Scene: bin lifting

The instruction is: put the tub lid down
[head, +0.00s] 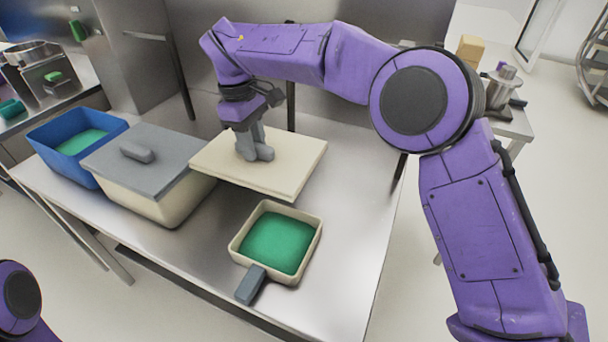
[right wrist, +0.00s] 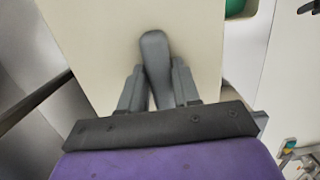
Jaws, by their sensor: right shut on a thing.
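My right gripper (head: 254,150) is shut on the grey handle of a flat cream lid (head: 300,160). The lid looks level and a little above the steel table; the exact gap is hard to tell. In the right wrist view the two fingers (right wrist: 157,85) stand on either side of the handle (right wrist: 156,52), with the lid (right wrist: 95,35) beyond. To the lid's left is a cream tub (head: 160,207) covered by a grey lid (head: 125,172). In front is a small open cream tub (head: 317,240) with green contents and a grey handle. My left gripper is out of view.
A blue bin (head: 45,145) with green contents stands at the table's left end. The steel table (head: 345,215) is bare at right and front right. Steel cabinets stand behind the table. A side table (head: 515,125) with a metal pot is farther right.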

